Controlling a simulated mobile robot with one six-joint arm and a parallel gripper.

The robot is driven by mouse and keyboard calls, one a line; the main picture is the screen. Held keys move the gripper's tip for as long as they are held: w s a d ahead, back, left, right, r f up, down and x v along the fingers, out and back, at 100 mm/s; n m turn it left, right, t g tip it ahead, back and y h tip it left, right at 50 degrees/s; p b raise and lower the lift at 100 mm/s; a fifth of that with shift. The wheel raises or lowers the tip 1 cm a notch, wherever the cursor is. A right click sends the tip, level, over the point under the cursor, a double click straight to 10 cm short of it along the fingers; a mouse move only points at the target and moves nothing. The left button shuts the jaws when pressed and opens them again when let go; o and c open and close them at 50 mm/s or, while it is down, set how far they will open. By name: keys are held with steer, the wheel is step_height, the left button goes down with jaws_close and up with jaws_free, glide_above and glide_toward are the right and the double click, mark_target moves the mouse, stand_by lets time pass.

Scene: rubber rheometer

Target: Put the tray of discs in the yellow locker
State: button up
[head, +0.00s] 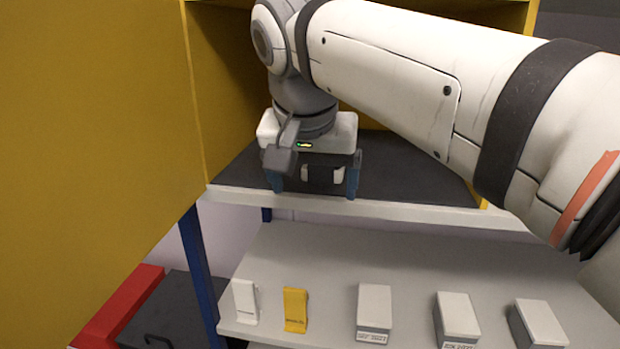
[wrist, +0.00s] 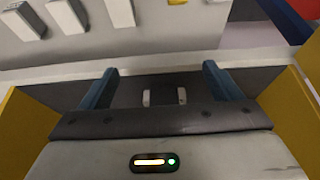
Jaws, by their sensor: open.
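The yellow locker (head: 228,85) stands open, with a dark floor (head: 405,165) and a pale front edge. My gripper (head: 315,188) is inside it, low over the floor near the front edge. Its two blue fingers are apart; they also show in the wrist view (wrist: 160,85). Between them is a dark piece with two small pale upright parts (wrist: 182,96). It may be part of the tray of discs, but I cannot tell for sure. No discs can be made out, and my gripper hides much of that spot.
A large yellow panel (head: 90,120) fills the left side. Below the locker, a grey shelf (head: 320,260) holds several white boxes (head: 374,308) and a yellow one (head: 295,308). A red item (head: 125,300) and a dark case (head: 175,305) lie at lower left.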

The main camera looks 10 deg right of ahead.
steer(key=s+d+f+n, duration=0.1)
steer(key=s+d+f, duration=0.3)
steer(key=f, duration=0.8)
steer(key=s+d+f+n+g+y, duration=0.1)
steer(key=s+d+f, duration=0.3)
steer(key=f, duration=0.8)
steer(key=shift+s+d+n, duration=0.3)
steer(key=shift+d+n, duration=0.05)
steer(key=shift+n, duration=0.45)
